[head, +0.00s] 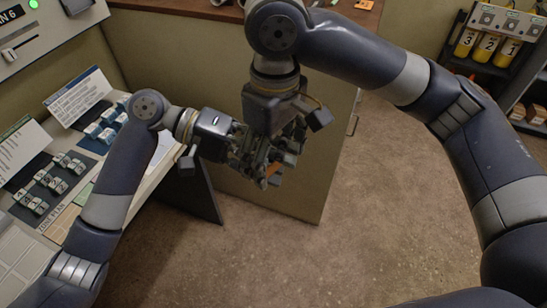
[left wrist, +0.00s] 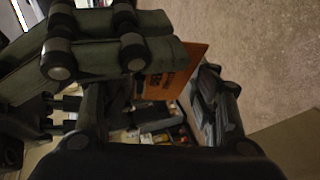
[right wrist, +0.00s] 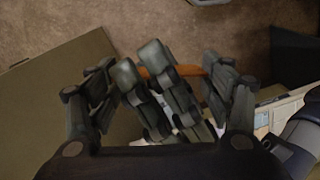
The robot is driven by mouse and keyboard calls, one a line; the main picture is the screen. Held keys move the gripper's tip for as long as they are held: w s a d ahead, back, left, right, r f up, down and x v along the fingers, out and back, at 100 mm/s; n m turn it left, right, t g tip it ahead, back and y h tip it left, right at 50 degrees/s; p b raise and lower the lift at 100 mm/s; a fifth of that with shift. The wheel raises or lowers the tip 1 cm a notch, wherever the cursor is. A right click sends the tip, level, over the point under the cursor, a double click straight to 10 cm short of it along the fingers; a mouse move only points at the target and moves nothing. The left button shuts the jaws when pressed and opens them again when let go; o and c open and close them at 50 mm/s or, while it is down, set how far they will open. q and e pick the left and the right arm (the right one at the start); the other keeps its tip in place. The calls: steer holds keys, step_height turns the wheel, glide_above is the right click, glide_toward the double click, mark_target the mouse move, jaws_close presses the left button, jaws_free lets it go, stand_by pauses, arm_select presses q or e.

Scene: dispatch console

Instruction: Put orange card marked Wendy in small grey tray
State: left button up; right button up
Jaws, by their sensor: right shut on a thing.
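The orange card (left wrist: 182,68) is held up in the air between my two grippers. Its face with dark lettering shows in the left wrist view, but I cannot read the name there. In the head view only a small orange part (head: 273,170) shows among the fingers. My right gripper (head: 270,158) comes down from above and is shut on the card. My left gripper (head: 248,152) reaches in from the left; its fingers look apart, close around the card and the right fingers. The fingers overlap and hide much of the card. I cannot make out the small grey tray for certain.
The console (head: 100,30) with white label cards and small block switches stands at the left. A desk or cabinet panel (head: 300,190) is just behind the grippers. A dark shelf with yellow numbered canisters (head: 487,48) is at the far right. The brown floor is clear.

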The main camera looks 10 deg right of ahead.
arm_select(q)
steer(key=c, duration=0.6)
arm_select(e)
steer(key=o, duration=1.1)
